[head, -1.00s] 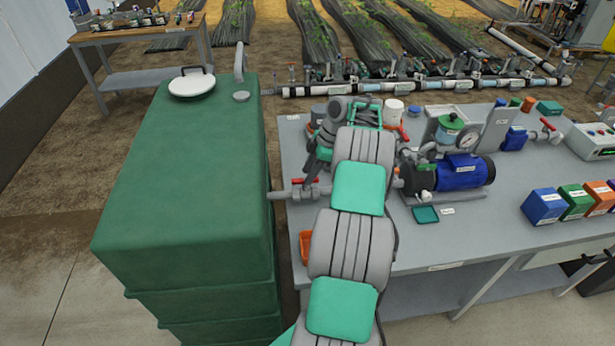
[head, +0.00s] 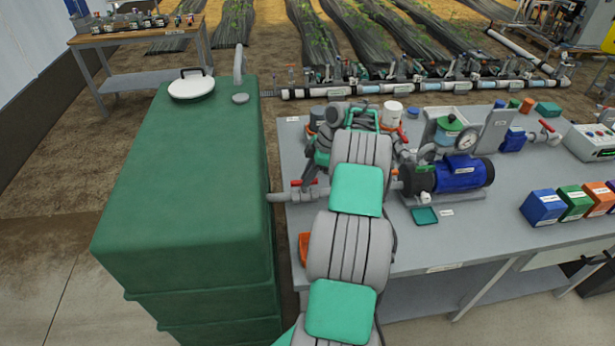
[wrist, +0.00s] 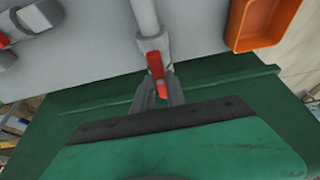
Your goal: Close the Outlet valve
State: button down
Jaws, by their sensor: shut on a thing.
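A valve with a red lever handle (head: 296,183) sits on the grey pipe (head: 280,197) between the green tank (head: 185,190) and the bench. I cannot read a label on it. In the wrist view the red handle (wrist: 156,69) stands over the grey valve body, lying roughly along the pipe (wrist: 145,15), a little askew. My gripper (wrist: 162,86) is shut on the red handle, with its fingers on either side of the handle's lower end. In the head view my arm hides part of the valve and most of the gripper.
An orange bin (wrist: 265,24) sits on the bench beside the valve. Another red-handled valve (wrist: 5,40) shows at the wrist view's left. A blue pump (head: 463,173) stands right of my arm on the grey bench (head: 410,252). The tank borders the valve's left side.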

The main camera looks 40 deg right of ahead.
jog(key=shift+f+m+b, duration=0.15)
jog(key=shift+m+b, duration=0.25)
jog(key=shift+b, duration=0.25)
jog(key=m+b, duration=0.1)
jog(key=b, duration=0.1)
jog(key=shift+s+f+m+t+h+b, duration=0.1)
jog(key=shift+m+t+h+b, duration=0.2)
jog(key=shift+m+h+b, duration=0.1)
jog(key=m+b, duration=0.1)
jog(key=m+h+b, duration=0.1)
jog(key=m+b, duration=0.1)
jog(key=m+t+b, duration=0.1)
jog(key=m+b, duration=0.1)
jog(key=shift+s+a+h, duration=0.15)
jog(key=shift+a+h, duration=0.15)
jog(key=shift+h, duration=0.1)
jog(key=m+b, duration=0.1)
jog(key=m, duration=0.1)
jog(key=m+h+b, duration=0.1)
jog(key=m, duration=0.1)
jog(key=m+h+b, duration=0.1)
jog(key=shift+a+m, duration=0.3)
jog(key=shift+m, duration=0.1)
jog(key=m, duration=0.1)
jog(key=m+h+b, duration=0.1)
jog(key=m, duration=0.2)
jog(key=shift+a+r+m+h, duration=0.15)
jog(key=shift+r+m+h, duration=0.15)
jog(key=shift+h, duration=0.1)
jog(key=shift+g, duration=0.3)
